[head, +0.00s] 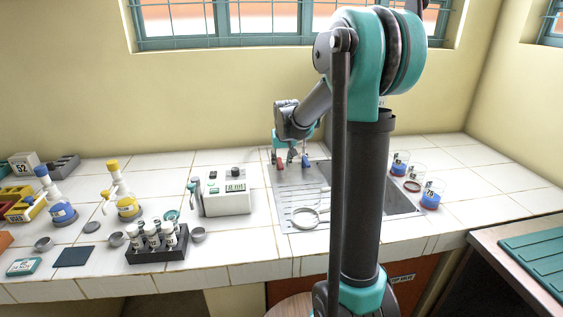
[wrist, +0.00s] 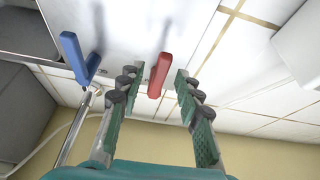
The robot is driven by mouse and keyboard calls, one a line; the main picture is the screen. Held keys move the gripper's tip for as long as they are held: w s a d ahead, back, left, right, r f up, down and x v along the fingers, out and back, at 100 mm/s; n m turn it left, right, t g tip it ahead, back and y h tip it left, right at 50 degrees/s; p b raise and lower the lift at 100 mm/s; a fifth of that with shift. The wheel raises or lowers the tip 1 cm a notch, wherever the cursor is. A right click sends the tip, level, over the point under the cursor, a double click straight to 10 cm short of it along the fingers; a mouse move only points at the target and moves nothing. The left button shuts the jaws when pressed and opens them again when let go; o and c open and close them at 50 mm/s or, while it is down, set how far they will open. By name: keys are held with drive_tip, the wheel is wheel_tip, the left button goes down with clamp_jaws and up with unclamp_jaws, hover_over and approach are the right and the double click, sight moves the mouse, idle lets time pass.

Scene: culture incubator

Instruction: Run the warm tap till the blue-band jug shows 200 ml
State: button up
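The sink's red tap lever (head: 281,162) and blue tap lever (head: 305,160) stand at the back of the steel sink (head: 290,190). In the wrist view the red lever (wrist: 160,75) lies between my fingertips, with gaps on both sides; the blue lever (wrist: 78,58) is outside them, to the left. My gripper (wrist: 155,78) is open and holds nothing; it also shows above the taps in the head view (head: 291,153). Several clear vessels with blue in them or on them, such as one marked 79 (head: 431,195), stand right of the sink. I cannot tell which is the blue-band jug.
A round ring-like object (head: 305,217) lies on the drainer. A white instrument (head: 228,196) stands left of the sink. A dark vial rack (head: 157,247) and bottles, including a yellow-topped one (head: 126,205), stand further left. My arm hides part of the basin.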

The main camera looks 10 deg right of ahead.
drive_tip(key=v, duration=1.2)
